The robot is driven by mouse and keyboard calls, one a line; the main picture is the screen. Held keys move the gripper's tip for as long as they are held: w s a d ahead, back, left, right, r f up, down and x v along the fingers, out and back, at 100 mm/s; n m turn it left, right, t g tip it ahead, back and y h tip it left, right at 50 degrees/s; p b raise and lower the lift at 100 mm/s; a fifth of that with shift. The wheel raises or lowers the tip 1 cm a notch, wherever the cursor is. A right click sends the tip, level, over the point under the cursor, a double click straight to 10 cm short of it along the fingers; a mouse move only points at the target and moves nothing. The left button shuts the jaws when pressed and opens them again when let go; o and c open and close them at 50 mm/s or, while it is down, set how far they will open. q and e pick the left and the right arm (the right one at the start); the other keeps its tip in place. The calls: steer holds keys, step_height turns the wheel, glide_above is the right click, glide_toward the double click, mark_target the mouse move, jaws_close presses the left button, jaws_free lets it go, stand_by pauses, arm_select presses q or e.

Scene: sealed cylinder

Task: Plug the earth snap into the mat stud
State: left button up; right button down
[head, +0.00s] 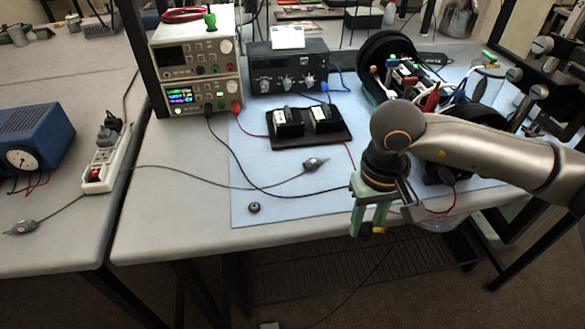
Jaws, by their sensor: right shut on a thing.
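The mat stud (254,207) is a small dark round piece on the light blue mat (290,213), near its front left corner. My right gripper (368,228) has green fingers and is at the table's front edge, well to the right of the stud. It is shut on the earth snap (378,230), of which only a small yellow part shows at the fingertips; the fingers hide the rest. A thin dark cord runs from there down toward the floor. My left gripper is not in view.
A black lead and a grey cable with an inline piece (315,164) cross the mat. A black tray with two dark blocks (324,118), stacked instruments (198,75) and a black case (388,50) stand behind. The mat between stud and gripper is mostly clear.

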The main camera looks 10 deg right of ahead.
steer(key=shift+s+d, duration=0.15)
steer(key=shift+d, duration=0.15)
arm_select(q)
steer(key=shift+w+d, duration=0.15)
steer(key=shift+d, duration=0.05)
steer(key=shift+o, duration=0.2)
